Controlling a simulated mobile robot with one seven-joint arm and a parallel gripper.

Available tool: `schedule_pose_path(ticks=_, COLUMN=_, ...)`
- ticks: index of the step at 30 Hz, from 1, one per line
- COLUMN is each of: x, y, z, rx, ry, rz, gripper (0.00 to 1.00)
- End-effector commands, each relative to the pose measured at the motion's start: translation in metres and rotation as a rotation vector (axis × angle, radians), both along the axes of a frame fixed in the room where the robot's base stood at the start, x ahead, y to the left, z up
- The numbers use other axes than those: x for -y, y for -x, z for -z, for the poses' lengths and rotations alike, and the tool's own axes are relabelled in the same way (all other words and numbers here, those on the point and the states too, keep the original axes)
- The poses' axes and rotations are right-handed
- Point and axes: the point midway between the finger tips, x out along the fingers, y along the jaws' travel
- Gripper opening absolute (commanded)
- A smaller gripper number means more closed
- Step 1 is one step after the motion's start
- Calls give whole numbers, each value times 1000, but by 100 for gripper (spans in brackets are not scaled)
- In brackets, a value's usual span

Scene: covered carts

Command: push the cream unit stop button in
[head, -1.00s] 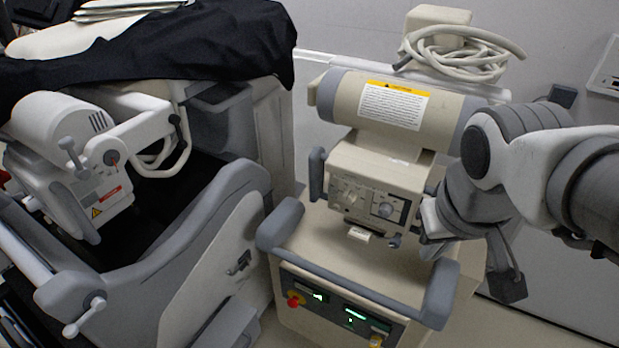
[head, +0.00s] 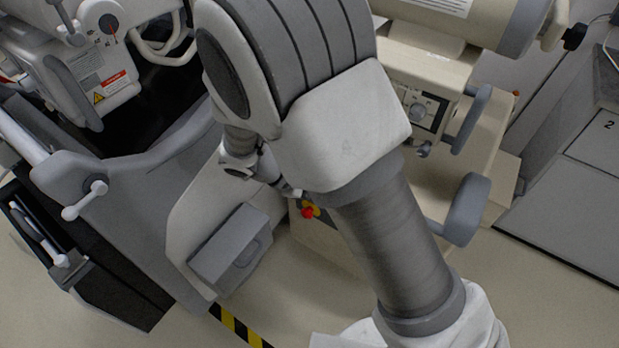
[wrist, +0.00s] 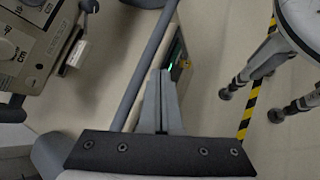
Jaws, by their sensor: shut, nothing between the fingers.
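My arm covers most of the unit's front panel there. My gripper (head: 298,193) is shut and empty, with its tips just above and left of the button in the picture. I cannot tell whether they touch it. In the wrist view my shut fingers (wrist: 161,75) point at the edge of the unit's front panel (wrist: 176,52), where a green light shows. The red button is not visible in the wrist view.
A grey handle bar (wrist: 146,68) runs beside my fingers. A white and grey machine (head: 205,215) stands close on the left in the head view. Yellow-black tape (head: 238,328) marks the floor. A grey cabinet (head: 575,190) stands at right.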

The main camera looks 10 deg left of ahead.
Motion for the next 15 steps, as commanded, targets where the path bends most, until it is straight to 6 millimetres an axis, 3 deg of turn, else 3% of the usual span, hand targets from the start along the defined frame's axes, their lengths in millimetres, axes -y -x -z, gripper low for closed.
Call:
schedule_pose_path(ticks=1, x=-12, y=2, z=27, rx=-10, ry=64, rz=-69, gripper=0)
schedule_pose_path(ticks=15, x=-98, y=28, z=200, rx=46, ry=588, rz=-696, gripper=0)
